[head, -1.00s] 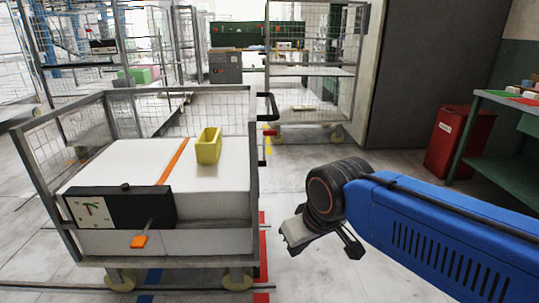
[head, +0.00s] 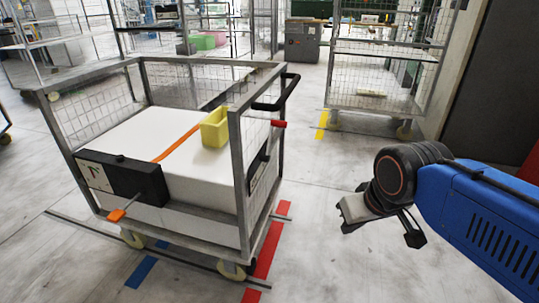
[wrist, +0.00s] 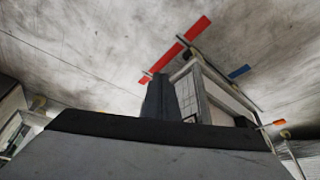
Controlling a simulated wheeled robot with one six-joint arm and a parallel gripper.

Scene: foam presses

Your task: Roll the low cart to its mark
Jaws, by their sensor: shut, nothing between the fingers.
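The low cart (head: 215,218) is a grey mesh-sided frame on pale castors, in the left half of the head view. It carries a white block (head: 190,150) with an orange strap. A black push handle (head: 275,98) is on its right end. A red stripe (head: 265,255) lies on the floor by its right end and a blue stripe (head: 142,270) near its front; both show in the wrist view. Which mark is the cart's, I cannot tell. My gripper (head: 380,218) is shut and empty, right of the cart and apart from it. Its fingers show in the wrist view (wrist: 160,97).
A yellow bin (head: 215,128) sits on the white block. A black box (head: 120,178) with an orange-tipped lever is on the cart's front. A tall mesh trolley (head: 385,100) stands behind by a yellow stripe (head: 322,123). Floor between cart and gripper is clear.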

